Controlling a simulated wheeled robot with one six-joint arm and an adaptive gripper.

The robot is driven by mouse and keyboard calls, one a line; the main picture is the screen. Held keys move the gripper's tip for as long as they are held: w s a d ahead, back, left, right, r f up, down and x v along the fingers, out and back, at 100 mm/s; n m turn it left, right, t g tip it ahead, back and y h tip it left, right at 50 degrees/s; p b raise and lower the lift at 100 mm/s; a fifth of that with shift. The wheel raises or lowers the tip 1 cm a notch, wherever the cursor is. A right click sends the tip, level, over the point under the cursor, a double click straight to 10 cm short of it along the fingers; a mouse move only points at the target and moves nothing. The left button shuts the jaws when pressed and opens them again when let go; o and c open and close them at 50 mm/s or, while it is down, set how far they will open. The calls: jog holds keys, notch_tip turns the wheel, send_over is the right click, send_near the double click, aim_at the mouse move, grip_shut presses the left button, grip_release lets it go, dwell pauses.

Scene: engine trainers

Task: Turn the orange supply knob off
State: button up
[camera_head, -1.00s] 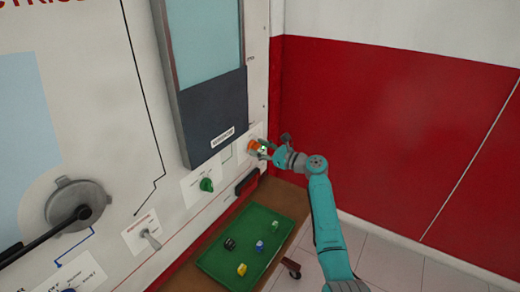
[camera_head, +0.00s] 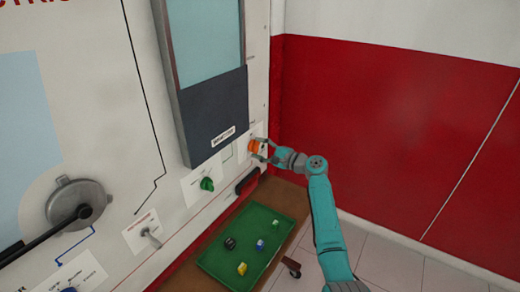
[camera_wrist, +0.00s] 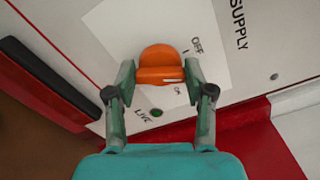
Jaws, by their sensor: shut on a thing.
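The orange supply knob (camera_head: 253,146) is on a white label plate at the right end of the panel. In the wrist view the knob (camera_wrist: 160,62) sits between my two fingertips, with a pale line on its lower right part. My gripper (camera_head: 263,150) is shut on it from both sides, and the wrist view shows my gripper (camera_wrist: 160,72) likewise. The OFF label (camera_wrist: 197,45) is right of the knob, and the ON label (camera_wrist: 178,90) is just below its pale line. The green LIVE lamp (camera_wrist: 157,113) looks dark.
A green knob (camera_head: 207,184) and a toggle lever (camera_head: 150,238) are on the panel to the left. A dark-and-red bar handle (camera_head: 247,181) is below the orange knob. A green tray (camera_head: 215,262) with several small blocks is on the bench beneath. Red wall (camera_head: 400,120) stands at right.

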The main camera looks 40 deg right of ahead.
jog(key=n, duration=0.5)
jog(key=shift+f, duration=0.15)
dwell(0.6)
jog(key=o, duration=1.2)
jog(key=shift+c, duration=0.2)
jog(key=v, duration=1.2)
